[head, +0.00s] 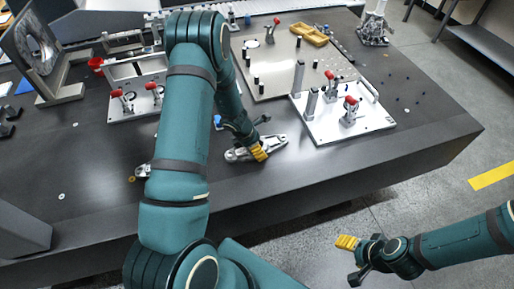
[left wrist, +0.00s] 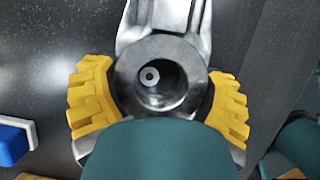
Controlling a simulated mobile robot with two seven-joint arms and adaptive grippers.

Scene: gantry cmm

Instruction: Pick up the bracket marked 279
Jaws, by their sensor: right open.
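A grey metal bracket (head: 238,154) lies near the front edge of the dark table in the head view; no number is readable on it. In the left wrist view, the yellow finger pads of my left gripper (left wrist: 160,102) stand on either side of the bracket's round hollow boss (left wrist: 128,75). The pads look very close to the boss, but I cannot tell whether they press on it. My right gripper (head: 348,243) is open and empty, out over the floor in front of the table.
A white fixture plate (head: 325,125) with red-handled clamps stands right of the bracket, with a beige plate (head: 272,82) behind it. Another clamp fixture (head: 118,112) is at the left. A blue-and-white object (left wrist: 14,142) shows in the left wrist view. The table's front right is clear.

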